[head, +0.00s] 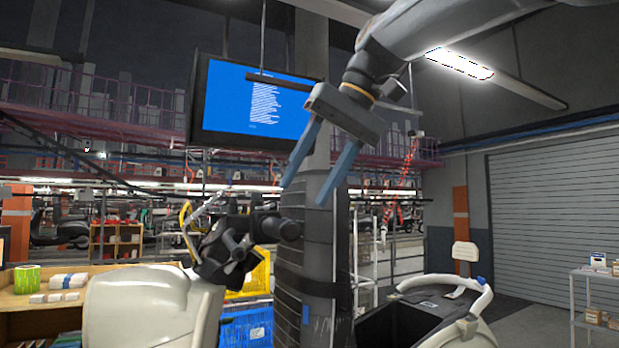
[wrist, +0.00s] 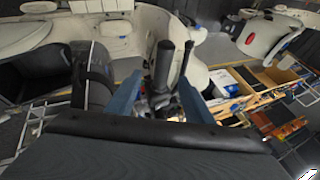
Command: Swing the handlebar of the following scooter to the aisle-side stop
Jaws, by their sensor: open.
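A cream scooter body (head: 150,305) stands at the lower left of the head view. Its dark handlebar assembly (head: 232,250) rises above the body, with a black grip reaching right toward the pillar. My gripper (head: 306,192) is open and empty, pointing down, above and to the right of that handlebar. In the wrist view, black handlebar grips (wrist: 163,65) appear between and beyond the blue fingers of my gripper (wrist: 160,100); I see no clear contact. A second pale scooter body (head: 450,318) with a curved white rail is at the lower right. Which one is the following scooter I cannot tell.
A dark pillar (head: 310,255) stands close right of the handlebar. A yellow crate (head: 262,275) and a blue crate (head: 245,330) sit behind it. A wooden shelf (head: 30,318) with boxes is at left. A monitor (head: 250,105) hangs near my arm.

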